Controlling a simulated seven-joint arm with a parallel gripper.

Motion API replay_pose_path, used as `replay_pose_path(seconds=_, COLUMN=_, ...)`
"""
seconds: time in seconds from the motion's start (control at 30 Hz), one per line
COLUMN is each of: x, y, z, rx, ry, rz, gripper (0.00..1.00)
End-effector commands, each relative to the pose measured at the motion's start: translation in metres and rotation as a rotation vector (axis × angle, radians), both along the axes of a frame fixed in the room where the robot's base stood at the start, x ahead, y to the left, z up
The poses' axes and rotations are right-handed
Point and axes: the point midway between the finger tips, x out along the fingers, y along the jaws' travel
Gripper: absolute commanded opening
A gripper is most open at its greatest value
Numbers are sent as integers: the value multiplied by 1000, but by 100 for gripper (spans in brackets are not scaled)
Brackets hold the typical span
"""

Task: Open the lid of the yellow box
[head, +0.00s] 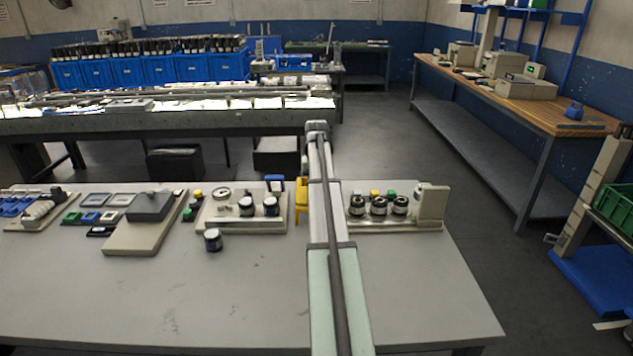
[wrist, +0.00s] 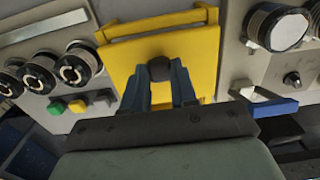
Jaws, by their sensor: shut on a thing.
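The yellow box (wrist: 118,65) is in the middle of the wrist view, its flat yellow face towards the camera and a raised yellow bar along its far edge. A dark round knob (wrist: 160,66) sits on that face. My gripper (wrist: 160,80) has its two blue-grey fingers closed around the knob. In the head view only the left part of the yellow box (head: 301,203) shows beside my arm, which hides the rest and the gripper. How far the lid stands open I cannot tell.
Black-and-silver spools (head: 379,205) stand on a panel to the right of my arm. More round parts (head: 246,206) stand on a board to the left. A blue-handled part (head: 275,184) stands close to the box. The front of the grey table (head: 190,300) is clear.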

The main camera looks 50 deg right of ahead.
Motion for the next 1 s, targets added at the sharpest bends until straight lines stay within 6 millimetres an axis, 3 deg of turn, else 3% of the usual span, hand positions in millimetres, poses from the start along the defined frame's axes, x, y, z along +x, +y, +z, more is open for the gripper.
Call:
replay_pose_path(seconds=0.17, x=0, y=-1, z=0, rx=3, ry=3, rz=0, gripper=0)
replay_pose_path(seconds=0.2, x=0, y=-1, z=0, rx=3, ry=3, rz=0, gripper=28)
replay_pose_path(seconds=0.47, x=1, y=-1, z=0, rx=1, ry=1, rz=0, gripper=53)
replay_pose_path(seconds=0.77, x=1, y=-1, z=2, rx=1, ry=1, rz=0, gripper=53)
replay_pose_path(seconds=1.0, x=2, y=-2, z=29, rx=-1, ry=-1, rz=0, gripper=53)
